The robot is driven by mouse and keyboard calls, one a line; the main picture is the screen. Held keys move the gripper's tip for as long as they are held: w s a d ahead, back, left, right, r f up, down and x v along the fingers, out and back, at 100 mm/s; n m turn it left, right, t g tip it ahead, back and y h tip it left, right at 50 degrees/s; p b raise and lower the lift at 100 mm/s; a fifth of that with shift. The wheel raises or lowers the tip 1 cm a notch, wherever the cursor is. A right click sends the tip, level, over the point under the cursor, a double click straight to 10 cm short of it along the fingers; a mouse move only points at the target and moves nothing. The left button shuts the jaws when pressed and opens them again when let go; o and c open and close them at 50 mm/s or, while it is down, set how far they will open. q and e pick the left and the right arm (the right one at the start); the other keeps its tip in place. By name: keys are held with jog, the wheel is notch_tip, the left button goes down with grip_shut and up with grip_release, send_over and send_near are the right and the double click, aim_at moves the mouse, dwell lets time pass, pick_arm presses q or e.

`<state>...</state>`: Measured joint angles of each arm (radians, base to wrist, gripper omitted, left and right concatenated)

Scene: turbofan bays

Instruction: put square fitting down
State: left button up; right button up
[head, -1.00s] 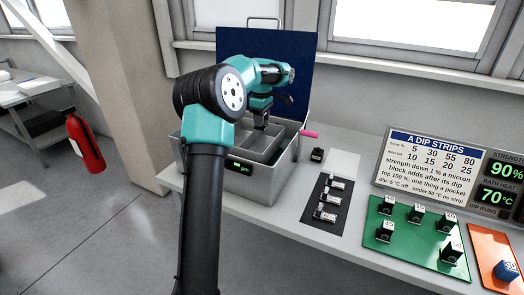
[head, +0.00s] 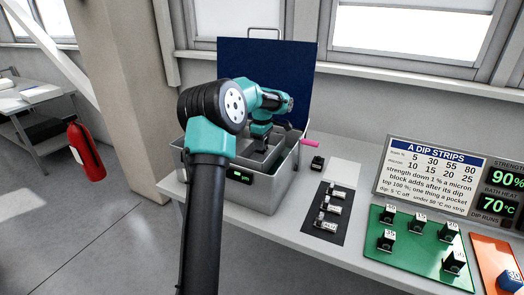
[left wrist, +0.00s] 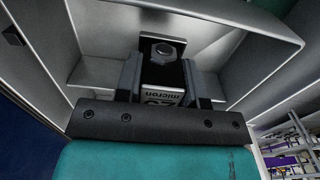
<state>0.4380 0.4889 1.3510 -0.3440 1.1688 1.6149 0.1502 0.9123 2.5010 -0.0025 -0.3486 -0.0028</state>
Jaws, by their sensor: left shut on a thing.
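My left gripper (head: 260,143) reaches down into the grey metal box (head: 268,196) on the bench in the head view. In the left wrist view, the left gripper (left wrist: 162,72) is shut on the square fitting (left wrist: 165,72), a small dark block with a round-cornered metal nut on its face and a white label printed "micron", upside down. The fitting is between metal walls of a compartment (left wrist: 238,70); whether it touches the floor I cannot tell. In the head view my arm and gripper hide the fitting. My right gripper is not in view.
A dark blue panel (head: 290,75) stands behind the box, and a pink handle (head: 309,142) sticks out at its right. Right of it are a small black block (head: 317,163), a dark mat (head: 340,228) with labelled pieces, a green board (head: 405,252) with several blocks, and a sign (head: 430,178).

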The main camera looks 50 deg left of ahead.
pick_arm(q)
jog(key=shift+f, duration=1.65)
jog(key=shift+f, duration=0.1)
jog(key=o, duration=1.1)
jog(key=shift+c, duration=0.2)
notch_tip(320, 180, up, 12)
jog(key=shift+r, duration=0.15)
